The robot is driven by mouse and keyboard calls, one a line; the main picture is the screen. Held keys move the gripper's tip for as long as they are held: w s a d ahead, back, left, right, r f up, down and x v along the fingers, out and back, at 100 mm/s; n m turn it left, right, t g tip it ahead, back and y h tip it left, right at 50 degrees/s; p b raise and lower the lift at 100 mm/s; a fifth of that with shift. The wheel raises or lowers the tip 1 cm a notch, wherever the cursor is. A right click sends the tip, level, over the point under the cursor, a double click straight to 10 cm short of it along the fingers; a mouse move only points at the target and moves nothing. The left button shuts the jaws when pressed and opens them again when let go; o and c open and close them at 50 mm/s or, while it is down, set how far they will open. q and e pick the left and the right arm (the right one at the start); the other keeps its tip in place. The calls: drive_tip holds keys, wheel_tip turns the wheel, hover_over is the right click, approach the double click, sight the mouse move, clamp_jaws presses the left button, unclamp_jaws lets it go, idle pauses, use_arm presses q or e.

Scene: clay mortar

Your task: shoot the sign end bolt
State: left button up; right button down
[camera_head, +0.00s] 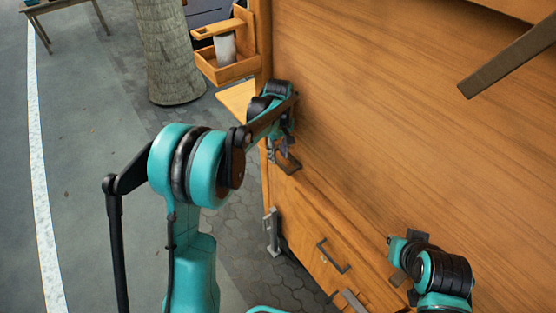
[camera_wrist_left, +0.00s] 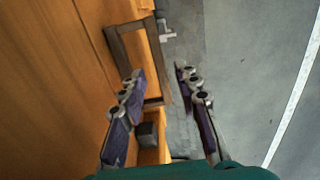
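My left gripper (camera_head: 284,152) is beside the left edge of a large wooden panel. A brown wooden frame-like piece (camera_wrist_left: 120,45) lies beyond the fingertips, close to the panel. A grey metal fitting (camera_head: 272,230), which may be the bolt, stands at the panel's lower left edge, below the gripper and apart from it. A grey metal piece (camera_wrist_left: 166,31) shows beyond the fingertips in the wrist view; I cannot tell whether it is the same one. My right arm is at lower right, its fingers not distinguishable.
The wooden panel (camera_head: 400,110) fills the right side, with a drawer handle (camera_head: 333,256) low on it. A wooden box shelf (camera_head: 228,68) holds a grey cylinder (camera_head: 225,47). A tree trunk (camera_head: 168,50) stands behind. The grey ground at left is open.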

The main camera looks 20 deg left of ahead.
use_arm(q)
drive_tip(key=shift+f+b, duration=0.3)
drive_tip(key=shift+f, duration=0.95)
clamp_jaws()
drive_tip(key=w+a, duration=0.1)
drive_tip(key=a, duration=0.1)
drive_tip(key=w+a+p, duration=0.1)
drive_tip(key=w+a, duration=0.1)
drive_tip(key=shift+w+a, duration=0.1)
unclamp_jaws()
drive_tip(key=shift+r, duration=0.1)
wheel_tip(320, 180, up, 12)
